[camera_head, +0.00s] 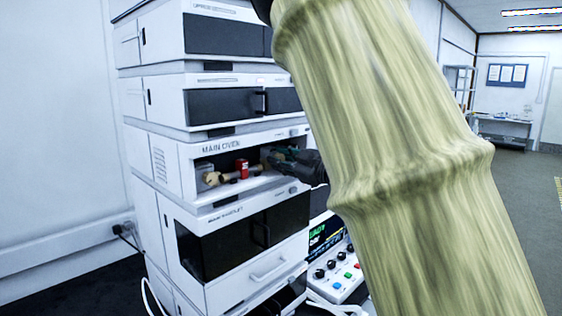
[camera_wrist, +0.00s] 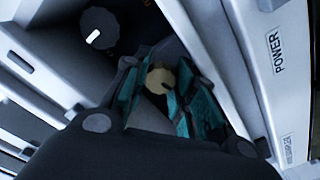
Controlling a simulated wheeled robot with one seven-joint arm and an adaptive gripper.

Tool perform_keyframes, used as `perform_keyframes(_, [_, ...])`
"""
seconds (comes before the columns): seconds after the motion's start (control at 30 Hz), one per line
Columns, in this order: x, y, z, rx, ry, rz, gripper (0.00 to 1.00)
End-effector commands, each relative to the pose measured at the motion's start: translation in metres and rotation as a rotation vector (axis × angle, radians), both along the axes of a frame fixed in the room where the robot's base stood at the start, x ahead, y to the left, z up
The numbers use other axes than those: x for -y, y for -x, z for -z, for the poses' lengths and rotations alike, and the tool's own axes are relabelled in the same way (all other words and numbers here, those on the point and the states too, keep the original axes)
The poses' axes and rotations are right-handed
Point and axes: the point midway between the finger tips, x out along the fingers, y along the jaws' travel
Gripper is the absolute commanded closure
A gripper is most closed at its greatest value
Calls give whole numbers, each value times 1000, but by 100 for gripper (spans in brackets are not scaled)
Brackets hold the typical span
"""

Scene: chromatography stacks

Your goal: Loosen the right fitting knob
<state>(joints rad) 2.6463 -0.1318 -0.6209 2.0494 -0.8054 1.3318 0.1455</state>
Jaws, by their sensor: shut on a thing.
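The right fitting knob (camera_wrist: 160,81) is a brass-coloured round piece in the wrist view, between the teal pads of my gripper (camera_wrist: 166,92). My gripper is shut on it. In the head view my gripper (camera_head: 279,158) reaches into the right side of the open MAIN OVEN bay (camera_head: 188,148) and hides the right knob. How far the right knob is turned cannot be told.
Closed instrument modules stand above (camera_head: 225,38) and below (camera_head: 240,240) the bay. A control panel (camera_head: 340,276) with knobs and coloured buttons stands at lower right. In the wrist view a dark dial (camera_wrist: 100,35) and a white panel marked POWER (camera_wrist: 262,75) are close to my gripper.

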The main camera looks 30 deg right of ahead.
Motion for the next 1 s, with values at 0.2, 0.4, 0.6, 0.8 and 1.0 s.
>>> perform_keyframes(0.2, [1, 0, -3, 6, 5, 1, 97])
perform_keyframes(0.4, [1, 0, -2, 8, 9, 1, 97])
perform_keyframes(0.6, [1, 0, -2, 7, 11, 0, 97])
perform_keyframes(0.8, [1, 1, -2, 8, 13, 0, 97])
perform_keyframes(1.0, [0, 0, -1, 6, 14, 0, 51])
